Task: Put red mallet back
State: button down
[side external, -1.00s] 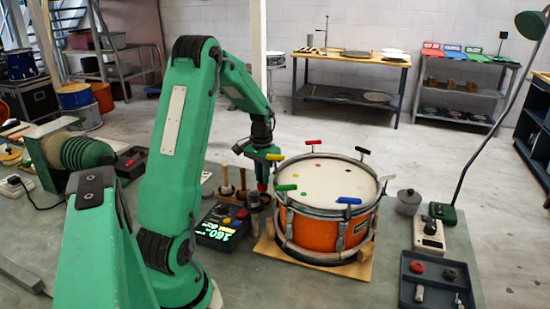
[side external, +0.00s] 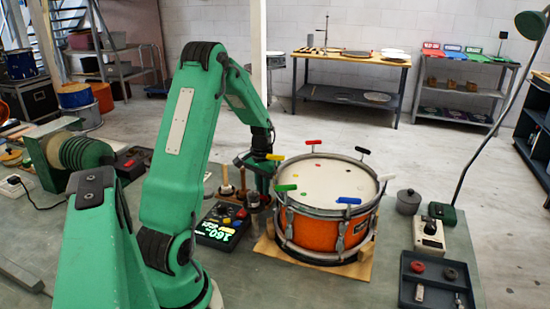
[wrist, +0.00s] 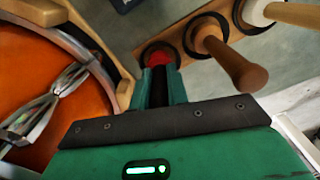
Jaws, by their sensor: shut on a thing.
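The red mallet (wrist: 160,62) shows as a red piece between my fingertips in the wrist view, at the dark ring of an end place in the wooden rack (wrist: 175,42). My gripper (wrist: 160,82) is shut on it. How deep the mallet sits in the ring cannot be told. In the side view my gripper (side external: 263,184) is low behind the metal cup, left of the drum, and the red mallet is hidden. Two other mallets stand in the rack's rings, one with a brown handle (wrist: 235,65) and one with a pale handle (wrist: 290,14).
The orange drum (side external: 318,229) with coloured tuning keys stands close right of my gripper. A metal cup (side external: 253,200) and a lit control box (side external: 220,226) stand in front of the rack. A dark tray (side external: 410,292) lies at the front right.

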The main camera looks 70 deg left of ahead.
jog(key=shift+f, duration=0.15)
jog(key=c, duration=1.4)
grip_release()
jog(key=shift+o, duration=0.2)
notch_tip(320, 180, up, 12)
jog(key=shift+r, duration=0.2)
